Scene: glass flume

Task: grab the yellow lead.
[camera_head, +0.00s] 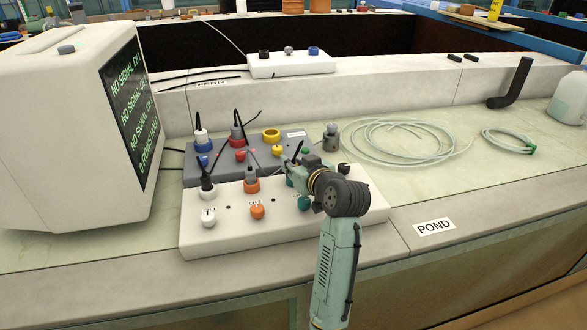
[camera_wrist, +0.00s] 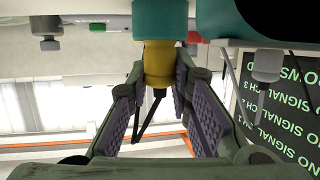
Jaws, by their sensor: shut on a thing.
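The yellow lead's plug (camera_wrist: 158,66) shows in the wrist view between my finger pads, its thin black cable hanging free into the space between the fingers. My gripper (camera_wrist: 160,82) is shut on it. A teal collar (camera_wrist: 160,18) adjoins the plug's far end; I cannot tell whether the plug is still seated in it. In the head view my gripper (camera_head: 297,172) is over the right end of the white front box (camera_head: 228,222), above its teal knob (camera_head: 303,203). The yellow plug is hidden there by my arm.
Behind, a grey box (camera_head: 215,173) holds more leads and an empty yellow ring (camera_head: 271,135). A monitor (camera_head: 70,130) stands left. Coiled tubing (camera_head: 395,140) lies right.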

